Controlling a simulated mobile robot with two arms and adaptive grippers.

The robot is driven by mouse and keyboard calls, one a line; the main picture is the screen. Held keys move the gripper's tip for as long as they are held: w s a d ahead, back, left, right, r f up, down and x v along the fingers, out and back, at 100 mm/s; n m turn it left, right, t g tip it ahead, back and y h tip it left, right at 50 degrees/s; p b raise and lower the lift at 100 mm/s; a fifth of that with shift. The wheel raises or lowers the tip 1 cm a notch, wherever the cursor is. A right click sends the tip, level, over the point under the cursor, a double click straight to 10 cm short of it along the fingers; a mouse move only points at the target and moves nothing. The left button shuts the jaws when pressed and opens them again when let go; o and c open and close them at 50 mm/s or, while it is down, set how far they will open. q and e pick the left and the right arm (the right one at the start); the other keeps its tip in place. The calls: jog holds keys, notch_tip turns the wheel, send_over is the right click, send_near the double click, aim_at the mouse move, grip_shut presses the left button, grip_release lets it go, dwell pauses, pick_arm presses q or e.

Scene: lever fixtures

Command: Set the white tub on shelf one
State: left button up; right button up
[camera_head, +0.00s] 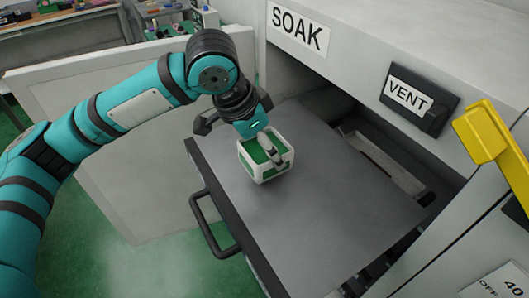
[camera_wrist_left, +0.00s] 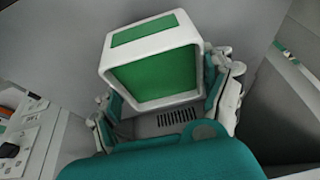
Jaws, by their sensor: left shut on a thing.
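The white tub (camera_head: 262,168) has green panels framed in white. My left gripper (camera_head: 271,149) is shut on it from above, at the middle of the head view. The tub also fills the upper middle of the left wrist view (camera_wrist_left: 152,72), with gripper fingers beside it. It is over the grey pulled-out shelf (camera_head: 325,190), near its left part; I cannot tell whether it touches the surface. No marking for shelf one can be read. My right gripper is not in view.
The shelf comes out of a cabinet opening under a SOAK label (camera_head: 299,29). A black handle (camera_head: 213,232) is on its front edge. A VENT switch (camera_head: 418,99) and a yellow lever (camera_head: 482,132) are at the right. An open white door (camera_head: 130,190) stands at the left.

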aim_at(262, 153)
pick_arm(q)
notch_tip(262, 153, down, 2)
jog(key=shift+f+p, duration=0.2)
jog(key=shift+p, duration=0.1)
jog(key=shift+f, duration=0.35)
jog(key=o, duration=0.8)
jog(key=shift+s+f, duration=0.1)
jog(key=o, duration=0.4)
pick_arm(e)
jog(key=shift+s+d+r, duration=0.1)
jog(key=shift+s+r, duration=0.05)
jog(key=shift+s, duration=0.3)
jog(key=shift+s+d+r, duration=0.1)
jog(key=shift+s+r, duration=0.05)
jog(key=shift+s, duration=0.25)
pick_arm(q)
jog(key=shift+r, duration=0.25)
jog(key=b+v, duration=0.1)
jog(key=v, duration=1)
jog(key=shift+s+a+r, duration=0.1)
jog(key=shift+r, duration=0.25)
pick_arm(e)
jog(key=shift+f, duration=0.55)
